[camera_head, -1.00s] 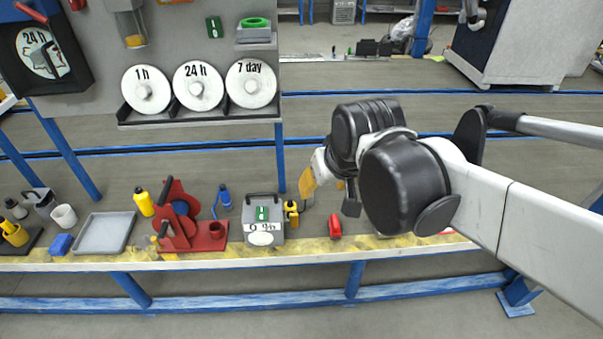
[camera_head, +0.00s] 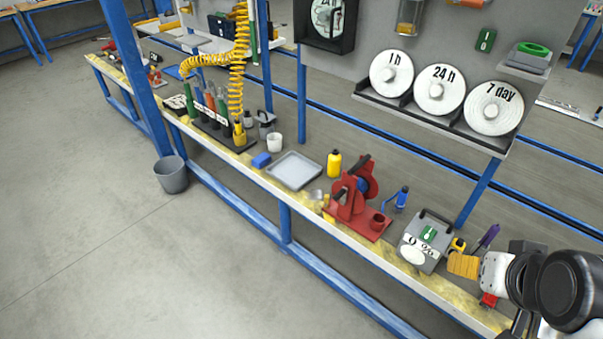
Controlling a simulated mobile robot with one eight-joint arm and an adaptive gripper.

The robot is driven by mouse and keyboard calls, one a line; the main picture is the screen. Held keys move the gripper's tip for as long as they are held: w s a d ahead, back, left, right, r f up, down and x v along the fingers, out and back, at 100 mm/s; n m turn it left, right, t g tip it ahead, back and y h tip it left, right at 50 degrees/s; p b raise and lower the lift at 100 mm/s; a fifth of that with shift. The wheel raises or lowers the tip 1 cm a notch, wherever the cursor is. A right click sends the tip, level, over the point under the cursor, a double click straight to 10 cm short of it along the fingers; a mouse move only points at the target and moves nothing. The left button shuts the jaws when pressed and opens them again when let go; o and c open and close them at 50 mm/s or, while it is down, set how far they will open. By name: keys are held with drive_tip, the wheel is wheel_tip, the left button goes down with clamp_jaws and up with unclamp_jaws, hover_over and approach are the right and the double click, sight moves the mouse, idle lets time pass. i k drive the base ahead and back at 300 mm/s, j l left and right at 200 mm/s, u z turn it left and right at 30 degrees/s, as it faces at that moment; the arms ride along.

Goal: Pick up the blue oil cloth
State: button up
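A small blue folded or block-shaped piece (camera_head: 262,160), which looks like the blue oil cloth, lies on the bench left of a shallow grey tray (camera_head: 294,171). A flat blue item (camera_head: 180,71) also lies farther back along the bench; I cannot tell what it is.
A red press (camera_head: 360,207), a yellow bottle (camera_head: 334,163), a blue bottle (camera_head: 397,198) and a grey box (camera_head: 425,241) stand between. A white cup (camera_head: 275,142) and a rack of cylinders with a yellow coil (camera_head: 237,70) stand beyond. A grey bucket (camera_head: 171,175) stands on clear floor.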

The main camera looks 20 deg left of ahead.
sight(263, 160)
drive_tip(key=u, duration=1.2)
drive_tip(key=i+j, duration=0.1)
drive_tip(key=i, duration=0.4)
drive_tip(key=i+z, duration=0.1)
drive_tip(key=i, duration=0.4)
drive_tip(key=i+j, duration=0.2)
drive_tip(key=i, duration=0.25)
drive_tip(key=i+j+z, duration=0.1)
drive_tip(key=i, duration=0.4)
